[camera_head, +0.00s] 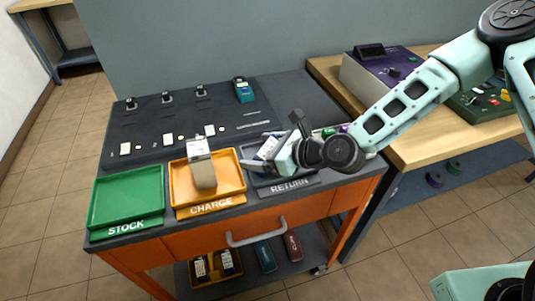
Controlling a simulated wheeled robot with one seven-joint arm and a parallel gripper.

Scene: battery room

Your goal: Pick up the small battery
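An upright tan battery-like block with a pale top (204,172) stands in the orange CHARGE tray (232,187). A grey and white item (267,147) shows between my gripper's fingers over the dark RETURN tray (262,181); it may be a small battery. My gripper (274,143) is at the RETURN tray, right of the tan block, with its fingers spread apart. One dark finger points up and one grey finger points left. I cannot tell whether the gripper touches the grey and white item. My wrist hides much of the RETURN tray.
The green STOCK tray (127,197) is empty. A teal device (243,90) and several small fixtures stand on the dark bench top (285,88). A wooden table (420,150) with a purple machine (385,66) stands right. Battery packs (265,256) lie on the lower shelf.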

